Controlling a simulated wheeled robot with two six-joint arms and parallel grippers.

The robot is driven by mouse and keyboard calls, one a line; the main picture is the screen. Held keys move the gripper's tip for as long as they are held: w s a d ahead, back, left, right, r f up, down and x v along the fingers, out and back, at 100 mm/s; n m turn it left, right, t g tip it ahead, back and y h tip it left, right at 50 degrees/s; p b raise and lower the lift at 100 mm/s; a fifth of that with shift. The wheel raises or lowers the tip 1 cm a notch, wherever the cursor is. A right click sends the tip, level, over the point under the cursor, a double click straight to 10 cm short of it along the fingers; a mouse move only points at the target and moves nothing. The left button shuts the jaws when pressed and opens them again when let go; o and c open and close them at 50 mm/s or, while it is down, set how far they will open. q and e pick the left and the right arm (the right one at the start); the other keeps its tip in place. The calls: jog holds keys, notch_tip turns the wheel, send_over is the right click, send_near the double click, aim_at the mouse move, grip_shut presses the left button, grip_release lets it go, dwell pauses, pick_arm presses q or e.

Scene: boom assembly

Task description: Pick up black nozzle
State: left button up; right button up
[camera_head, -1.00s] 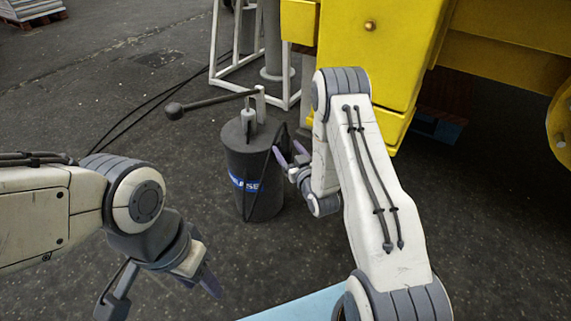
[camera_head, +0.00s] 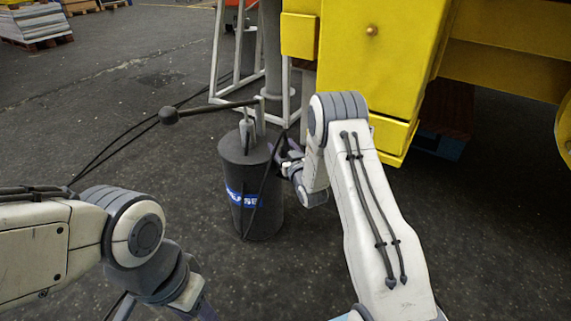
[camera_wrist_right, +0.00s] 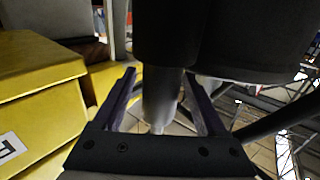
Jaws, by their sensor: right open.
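A dark grey drum (camera_head: 252,205) with a blue label stands on the floor, with a lever pump on top and a black hose (camera_head: 262,192) looping down its side. My right gripper (camera_head: 284,153) is beside the drum's upper right edge, partly hidden by its own wrist. In the right wrist view its two fingers (camera_wrist_right: 161,100) are apart, with a grey shaft (camera_wrist_right: 160,98) between them under a wide black body (camera_wrist_right: 170,35). This looks like the black nozzle, but I cannot tell for certain. My left gripper (camera_head: 165,306) is low at the left, fingers apart, tips cut off.
A large yellow machine (camera_head: 375,70) stands close behind and right of my right arm. A white frame (camera_head: 215,60) stands behind the drum. The pump lever (camera_head: 210,108) sticks out left. Black cables lie on the floor.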

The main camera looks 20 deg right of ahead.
grip_shut()
jog(key=shift+w, duration=0.1)
jog(key=shift+r, duration=0.15)
